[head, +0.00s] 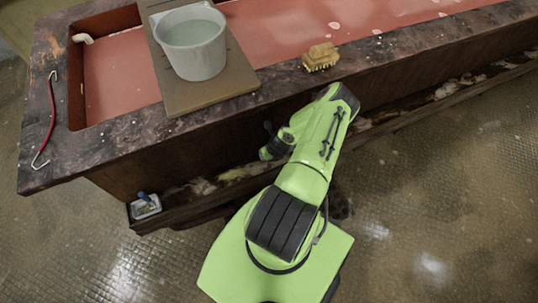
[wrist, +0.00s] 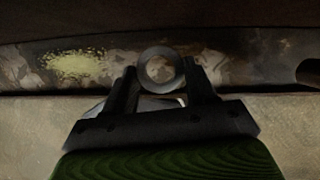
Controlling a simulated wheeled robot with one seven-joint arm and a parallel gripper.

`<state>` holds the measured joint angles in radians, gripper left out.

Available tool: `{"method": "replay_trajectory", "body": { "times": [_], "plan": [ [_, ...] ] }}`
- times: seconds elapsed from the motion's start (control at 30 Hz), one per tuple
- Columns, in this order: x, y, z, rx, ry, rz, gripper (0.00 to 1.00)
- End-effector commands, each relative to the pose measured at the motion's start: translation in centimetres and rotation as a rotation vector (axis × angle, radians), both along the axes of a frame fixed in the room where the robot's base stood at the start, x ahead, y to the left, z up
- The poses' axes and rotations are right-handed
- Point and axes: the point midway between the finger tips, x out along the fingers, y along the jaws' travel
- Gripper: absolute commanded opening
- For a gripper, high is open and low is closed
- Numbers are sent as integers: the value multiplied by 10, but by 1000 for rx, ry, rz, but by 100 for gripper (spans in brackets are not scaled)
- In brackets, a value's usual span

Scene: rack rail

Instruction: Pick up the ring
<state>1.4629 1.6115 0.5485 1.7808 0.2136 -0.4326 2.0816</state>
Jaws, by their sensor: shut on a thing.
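The ring (wrist: 142,66) is a grey, round band with an open middle. In the wrist view it stands between the two dark fingertips of my gripper (wrist: 160,74), its hole facing the camera. My gripper is shut on it, one finger at each side. In the head view my green arm reaches down beside the front of the long trough, and the ring and fingertips are hidden there.
A low ledge (wrist: 235,76) runs behind the ring in the wrist view. The stone-rimmed trough (head: 120,128) holds a board (head: 205,98) with a grey bucket (head: 192,45). A brush (head: 320,57) and red hooked rod (head: 48,125) lie on the rim. A small tray (head: 146,208) sits on the ledge.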

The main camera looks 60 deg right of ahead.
Motion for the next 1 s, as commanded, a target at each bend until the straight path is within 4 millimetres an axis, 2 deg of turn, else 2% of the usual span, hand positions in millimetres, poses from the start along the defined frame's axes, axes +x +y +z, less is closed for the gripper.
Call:
{"method": "replay_trajectory", "body": {
  "times": [0.03, 0.07, 0.27, 0.5, 0.6, 0.7, 0.83, 1.0],
  "plan": [
    [0, 0, 13, -2, 1, 2, 26],
    [-2, 0, 17, -1, 2, 1, 26],
    [-42, 25, 11, 5, 2, -3, 26],
    [-112, 66, 11, 8, 2, -10, 26],
    [-137, 81, 10, 7, 2, -12, 26],
    [-155, 92, 10, 5, 0, -10, 26],
    [-167, 99, 10, 2, 0, -6, 26],
    [-169, 100, 10, 0, 0, -1, 26]
  ]
}}
